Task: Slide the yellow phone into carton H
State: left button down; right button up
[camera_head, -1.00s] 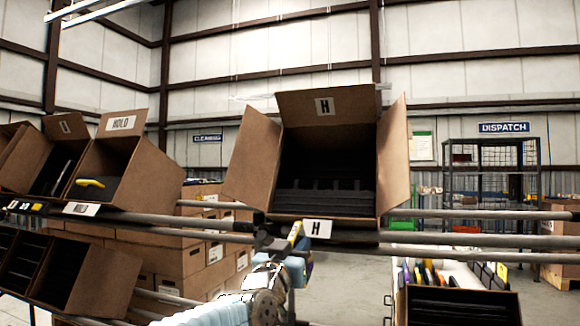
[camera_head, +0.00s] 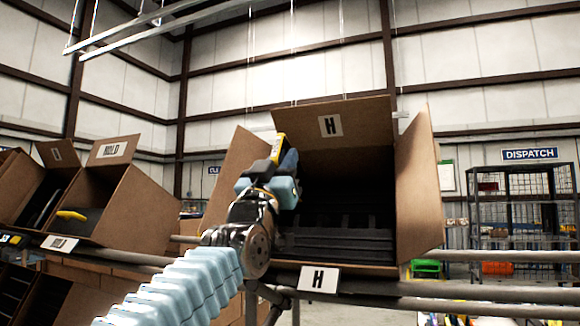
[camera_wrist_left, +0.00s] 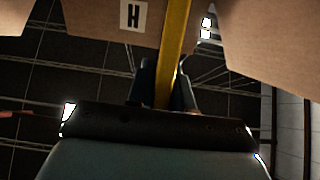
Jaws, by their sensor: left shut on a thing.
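Carton H (camera_head: 421,205) is a tilted, open brown box with its flaps spread, black slotted dividers (camera_head: 345,240) inside and an H label on its back flap and on the rail below. My left gripper (camera_head: 277,158) is in front of the carton's left part, at about the height of the opening's top. It is shut on the yellow phone (camera_head: 279,146), which shows as a thin edge. In the left wrist view the phone (camera_wrist_left: 174,50) stands upright between the fingers, with the H flap (camera_wrist_left: 90,25) behind it. My right gripper is not in view.
The HOLD carton (camera_head: 140,205), with a yellow item (camera_head: 71,215) in it, is at the left on the same rails. Grey rails (camera_head: 470,288) run below the cartons. A dark wire cage (camera_head: 520,215) stands under the DISPATCH sign at the right.

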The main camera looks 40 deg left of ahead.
pick_arm(q)
jog(key=shift+w+a+f, duration=0.2)
jog(key=shift+w+f, duration=0.45)
jog(key=shift+w, duration=0.2)
jog(key=shift+w+a+f, duration=0.2)
jog(key=shift+w+f, duration=0.4)
jog(key=shift+w, duration=0.25)
jog(key=shift+s+d+f+b, duration=0.1)
jog(key=shift+s+f+b, duration=0.25)
jog(key=shift+f+b, duration=0.35)
jog(key=shift+w, duration=0.15)
jog(key=shift+w+f, duration=0.15)
jog(key=shift+w, duration=0.1)
jog(key=shift+w, duration=0.1)
jog(key=shift+w+a+f+p, duration=0.2)
jog(key=shift+w+f, duration=0.1)
jog(key=shift+w, duration=0.2)
jog(key=shift+w+a+f+p, duration=0.15)
jog(key=shift+w+f, duration=0.15)
jog(key=shift+w, duration=0.2)
jog(key=shift+w, duration=0.15)
jog(key=shift+w+a+f, duration=0.15)
jog(key=shift+a+f, duration=0.05)
jog(key=shift+a, duration=0.1)
